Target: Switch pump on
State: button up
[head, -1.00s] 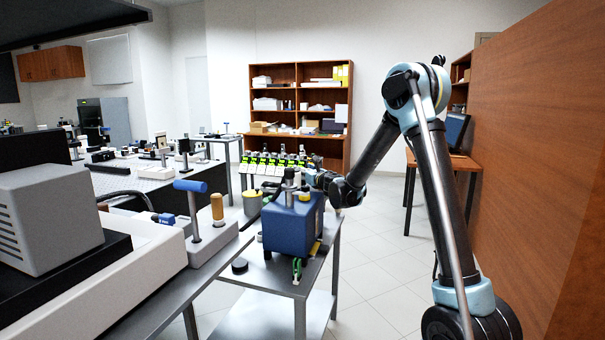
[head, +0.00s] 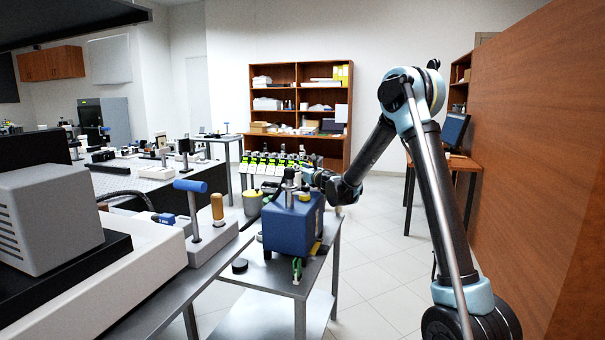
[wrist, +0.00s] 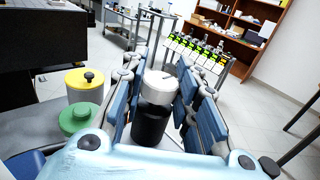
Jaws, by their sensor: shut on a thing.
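A blue box-shaped unit (head: 290,228), which may be the pump, stands on the metal side table in the head view. It has a grey and black fitting (head: 290,180) and a yellow part on top. My gripper (head: 312,178) is low behind its top right and partly hidden by it. In the wrist view my gripper (wrist: 160,82) has its blue-padded fingers on either side of a black cylinder with a white top (wrist: 151,122). It is shut on this cylinder, which stands roughly upright between the pads. I cannot tell whether the cylinder belongs to the blue unit.
A yellow-lidded container (wrist: 86,84) and a green-lidded one (wrist: 79,119) stand close left of the fingers. Several bottles with green-yellow labels (head: 275,166) stand behind. A bench with a blue-handled lever (head: 191,187) is at left.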

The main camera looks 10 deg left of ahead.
jog(key=shift+w+d, duration=0.1)
jog(key=n+g+y, duration=0.3)
jog(key=shift+w+d+g, duration=0.1)
jog(key=shift+g, duration=0.2)
jog(key=n+g+y, duration=0.1)
jog(key=g, duration=0.1)
jog(key=n+g+y, duration=0.1)
jog(key=n+g, duration=0.1)
jog(key=g, duration=0.1)
jog(key=shift+n+y, duration=0.3)
jog(key=n+g, duration=0.2)
jog(key=g, duration=0.2)
jog(key=n+g, duration=0.3)
jog(key=shift+g, duration=0.7)
jog(key=o, duration=1.1)
